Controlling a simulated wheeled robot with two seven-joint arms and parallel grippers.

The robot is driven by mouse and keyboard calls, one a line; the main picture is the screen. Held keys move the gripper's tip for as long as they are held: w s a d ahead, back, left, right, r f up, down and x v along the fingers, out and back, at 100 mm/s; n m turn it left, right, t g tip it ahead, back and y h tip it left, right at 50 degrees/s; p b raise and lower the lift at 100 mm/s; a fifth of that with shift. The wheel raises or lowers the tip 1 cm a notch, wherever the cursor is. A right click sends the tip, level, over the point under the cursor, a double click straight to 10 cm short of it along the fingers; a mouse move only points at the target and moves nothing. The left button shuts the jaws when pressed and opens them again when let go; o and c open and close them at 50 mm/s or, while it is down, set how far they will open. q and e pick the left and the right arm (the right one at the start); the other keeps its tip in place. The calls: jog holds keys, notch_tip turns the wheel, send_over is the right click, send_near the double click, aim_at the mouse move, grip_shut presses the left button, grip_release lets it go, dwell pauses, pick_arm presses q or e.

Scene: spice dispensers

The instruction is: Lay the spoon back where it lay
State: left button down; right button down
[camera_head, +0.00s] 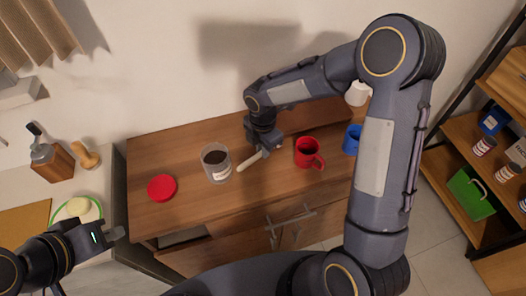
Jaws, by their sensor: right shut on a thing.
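A pale wooden spoon (249,162) is at the middle of the wooden cabinet top (185,205). My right gripper (268,148) is shut on it, reaching down from the back. The spoon lies at a slant, close to the cabinet top; I cannot tell whether it touches. Its far end is hidden by the gripper. My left gripper (118,233) is at the lower left, away from the spoon. Its finger opening is too small to make out.
A clear jar of brown powder (215,163) stands left of the spoon, with a red lid (161,188) further left. A red mug (308,153) and a blue mug (352,139) stand to the right. The front left cabinet top is clear. Shelves (455,150) stand at far right.

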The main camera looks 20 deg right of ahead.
jog(key=shift+w+d+f, duration=0.1)
jog(key=shift+f, duration=1.6)
jog(key=shift+f, duration=0.15)
jog(key=c, duration=1.4)
grip_release()
